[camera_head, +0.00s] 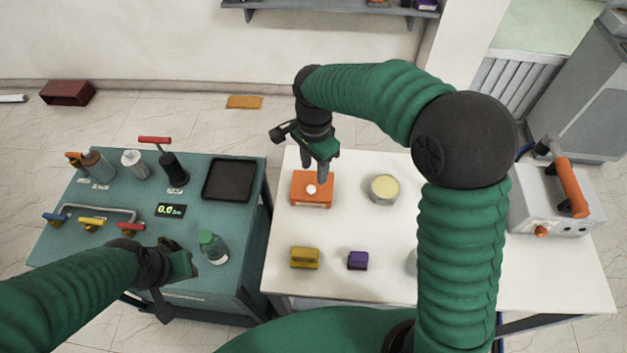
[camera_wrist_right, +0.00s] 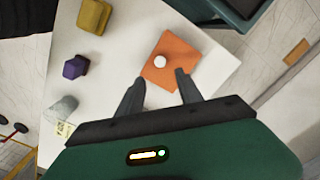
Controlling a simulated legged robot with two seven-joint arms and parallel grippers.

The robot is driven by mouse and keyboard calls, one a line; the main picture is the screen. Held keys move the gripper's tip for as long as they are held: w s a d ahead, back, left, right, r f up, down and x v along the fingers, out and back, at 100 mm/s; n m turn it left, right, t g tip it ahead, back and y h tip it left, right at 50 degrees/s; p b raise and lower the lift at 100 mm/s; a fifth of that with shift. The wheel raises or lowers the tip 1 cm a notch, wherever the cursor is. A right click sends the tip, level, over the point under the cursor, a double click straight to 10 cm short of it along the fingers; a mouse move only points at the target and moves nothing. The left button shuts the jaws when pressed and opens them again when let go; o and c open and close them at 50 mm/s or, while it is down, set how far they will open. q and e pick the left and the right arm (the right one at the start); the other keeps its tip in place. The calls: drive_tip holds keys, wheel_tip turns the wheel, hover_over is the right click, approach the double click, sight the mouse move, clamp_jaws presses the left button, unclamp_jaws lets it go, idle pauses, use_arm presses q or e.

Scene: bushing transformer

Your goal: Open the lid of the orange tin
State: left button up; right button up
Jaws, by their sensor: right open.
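The orange tin (camera_head: 312,197) stands on the white table, its lid closed with a white round knob on top. In the right wrist view the orange tin (camera_wrist_right: 170,64) lies just beyond the fingertips, with its knob roughly between their lines. My right gripper (camera_head: 314,172) is above the tin, pointing down, open and empty; its two fingers (camera_wrist_right: 157,84) are apart in the wrist view. My left gripper (camera_head: 178,280) is over the front edge of the teal table, away from the tin; its jaws do not show clearly.
On the white table (camera_head: 345,220) stand a round tin with a pale yellow top (camera_head: 384,189), a yellow block (camera_head: 305,257) and a purple block (camera_head: 358,260). A grey device with an orange handle (camera_head: 570,187) stands at right. The teal table (camera_head: 140,200) holds bottles, valves and a black tray (camera_head: 229,180).

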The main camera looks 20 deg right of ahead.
sight(310, 189)
drive_tip(key=f, duration=0.2)
drive_tip(key=a+f, duration=0.1)
drive_tip(key=f, duration=0.2)
drive_tip(key=shift+w+a+f, duration=0.1)
drive_tip(key=shift+a+f, duration=0.1)
drive_tip(key=shift+f, duration=0.15)
drive_tip(key=shift+s+a+f, duration=0.1)
drive_tip(key=shift+s+f, duration=0.15)
drive_tip(key=shift+f, duration=0.2)
drive_tip(key=shift+w+d+f, duration=0.15)
drive_tip(key=shift+d+f, duration=0.1)
drive_tip(key=shift+d, duration=0.2)
drive_tip(key=shift+c, duration=0.2)
drive_tip(key=shift+d, duration=0.1)
drive_tip(key=shift+c, duration=1.2)
drive_tip(key=c, duration=0.5)
drive_tip(key=shift+a, duration=0.2)
clamp_jaws()
drive_tip(key=shift+a, duration=0.1)
